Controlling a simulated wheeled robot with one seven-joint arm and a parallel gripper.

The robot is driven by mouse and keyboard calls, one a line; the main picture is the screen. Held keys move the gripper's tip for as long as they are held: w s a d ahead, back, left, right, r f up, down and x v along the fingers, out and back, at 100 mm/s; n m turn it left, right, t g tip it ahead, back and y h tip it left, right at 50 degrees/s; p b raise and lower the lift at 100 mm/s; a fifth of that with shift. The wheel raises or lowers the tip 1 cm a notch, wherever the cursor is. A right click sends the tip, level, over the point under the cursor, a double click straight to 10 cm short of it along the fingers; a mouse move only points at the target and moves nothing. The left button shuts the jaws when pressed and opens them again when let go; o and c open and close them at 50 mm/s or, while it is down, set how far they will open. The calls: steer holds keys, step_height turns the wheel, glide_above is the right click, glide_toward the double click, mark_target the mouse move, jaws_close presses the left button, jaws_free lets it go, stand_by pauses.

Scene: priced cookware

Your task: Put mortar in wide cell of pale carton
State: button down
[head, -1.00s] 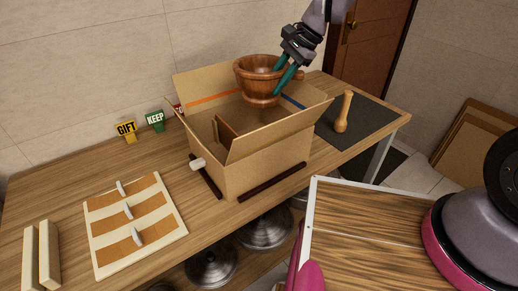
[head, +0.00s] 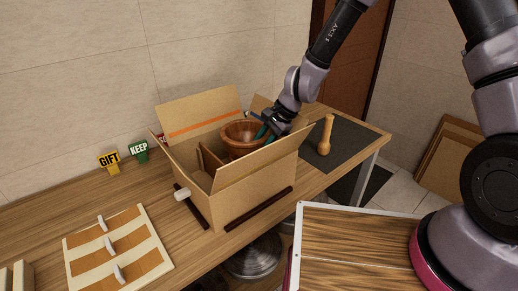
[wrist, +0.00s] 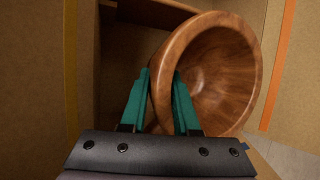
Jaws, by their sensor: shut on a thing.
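The brown wooden mortar (head: 240,136) is partly down inside the open pale carton (head: 255,185), toward its right side. My gripper (head: 267,133) is shut on the mortar's right rim. In the wrist view the green fingers (wrist: 162,100) straddle the wall of the mortar (wrist: 215,70), its hollow facing the camera. The carton has a divider (head: 211,160) left of the mortar. The front flap hides the mortar's foot, so I cannot tell whether it touches the carton floor.
A wooden pestle (head: 325,135) stands on a dark mat (head: 345,145) to the right. Yellow GIFT (head: 109,160) and green KEEP (head: 139,150) signs stand left of the carton. A striped board (head: 118,248) lies at front left. Raised carton flaps surround the opening.

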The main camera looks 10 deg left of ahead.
steer(key=shift+f, duration=0.2)
steer(key=shift+f, duration=0.1)
steer(key=c, duration=0.7)
jaws_free()
steer(key=shift+o, duration=0.2)
steer(key=shift+r, duration=0.25)
steer(key=v, duration=1.1)
steer(key=shift+d+r, duration=0.3)
